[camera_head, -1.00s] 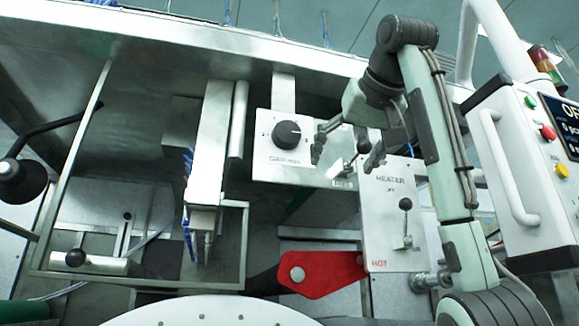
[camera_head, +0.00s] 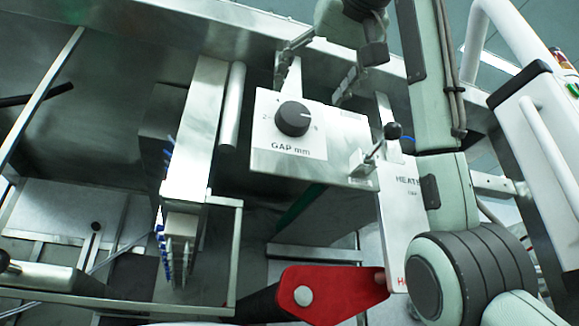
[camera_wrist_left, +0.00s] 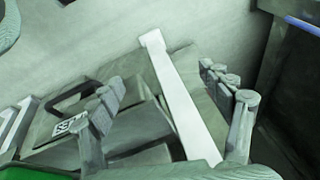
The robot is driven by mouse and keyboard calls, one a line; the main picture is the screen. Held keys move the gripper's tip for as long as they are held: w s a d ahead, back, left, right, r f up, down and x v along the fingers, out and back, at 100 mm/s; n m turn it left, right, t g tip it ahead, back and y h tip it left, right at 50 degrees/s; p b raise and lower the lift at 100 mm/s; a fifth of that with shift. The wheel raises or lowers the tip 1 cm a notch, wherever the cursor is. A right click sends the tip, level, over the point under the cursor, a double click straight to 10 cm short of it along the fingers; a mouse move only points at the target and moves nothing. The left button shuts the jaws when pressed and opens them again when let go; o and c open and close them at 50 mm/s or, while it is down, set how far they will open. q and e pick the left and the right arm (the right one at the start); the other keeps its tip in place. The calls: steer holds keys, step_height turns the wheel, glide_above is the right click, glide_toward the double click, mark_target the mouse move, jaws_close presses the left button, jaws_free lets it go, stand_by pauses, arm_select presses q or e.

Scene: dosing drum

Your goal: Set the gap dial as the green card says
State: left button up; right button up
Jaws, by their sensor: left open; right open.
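The gap dial (camera_head: 292,119) is a round black knob on a white plate marked "GAP mm", on the front of a steel box (camera_head: 345,130). A light mark shows near its right side; the scale figures are too small to read. I cannot make out a green card.
A small black-knobbed lever (camera_head: 392,131) stands at the box's right corner, by the heater panel (camera_head: 402,225). A red link (camera_head: 330,293) lies below. A steel column (camera_head: 200,125) and pale rod (camera_head: 232,108) stand left of the dial.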

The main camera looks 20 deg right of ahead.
mark_target(296, 113)
steer(key=w+p, duration=0.3)
steer(key=w, duration=0.3)
steer(key=shift+a+r+p, duration=0.1)
steer(key=shift+p, duration=0.3)
arm_select(q)
step_height(296, 113, down, 10)
steer(key=s, duration=0.1)
steer(key=shift+d+g+h, duration=0.2)
steer(key=shift+g+h, duration=0.2)
arm_select(e)
steer(key=shift+w, duration=0.45)
arm_select(q)
steer(key=shift+s, duration=0.1)
steer(key=shift+r, duration=0.1)
arm_select(e)
steer(key=c, duration=1.2)
